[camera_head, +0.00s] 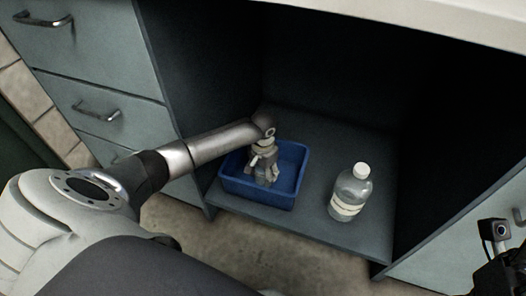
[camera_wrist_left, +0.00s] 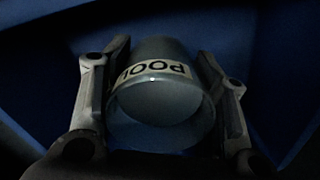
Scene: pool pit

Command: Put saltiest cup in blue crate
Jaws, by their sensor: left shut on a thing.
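The blue crate (camera_head: 285,198) sits on the cabinet's lower shelf, left of a bottle. My left gripper (camera_head: 265,181) reaches down inside the crate's walls. In the left wrist view my left gripper (camera_wrist_left: 160,105) is shut on a grey cup (camera_wrist_left: 165,62) with a pale label reading "POOL". Blue crate surfaces (camera_wrist_left: 262,60) surround the cup there. In the head view the cup is hidden by the gripper, and I cannot tell whether it touches the crate floor. My right arm shows only as a dark part at the lower right edge; its fingers cannot be made out.
A clear bottle with a white cap (camera_head: 350,192) stands upright on the shelf (camera_head: 305,231), right of the crate. The cabinet's side panel and drawers (camera_head: 95,60) are on the left, and a pale countertop (camera_head: 440,25) hangs above. The shelf behind the crate looks empty.

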